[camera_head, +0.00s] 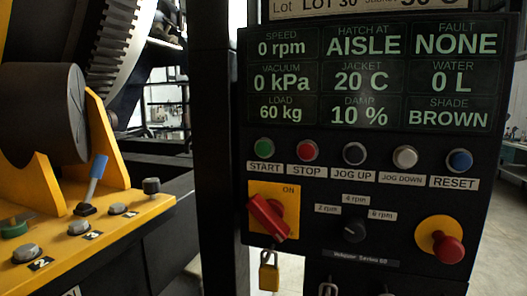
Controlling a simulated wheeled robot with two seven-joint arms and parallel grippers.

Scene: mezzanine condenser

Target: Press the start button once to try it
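The green start button (264,146) sits at the left end of a row of buttons on the dark control panel (330,225), above its START label (265,168). Right beside it is the red stop button (307,151). The panel display (370,80) reads 0 rpm, hatch at AISLE, fault NONE, 0 kPa, 20 C, 0 L, 60 kg, 10 % and BROWN. Nothing covers the start button. Neither of my grippers shows in the head view.
A red rotary switch (268,218) is on a yellow plate, with a yellow padlock (268,271) hanging below. A red emergency knob (447,247) sticks out lower right. A yellow stand (110,225) with a blue-handled lever (97,180) is at left, before a large gear (115,45).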

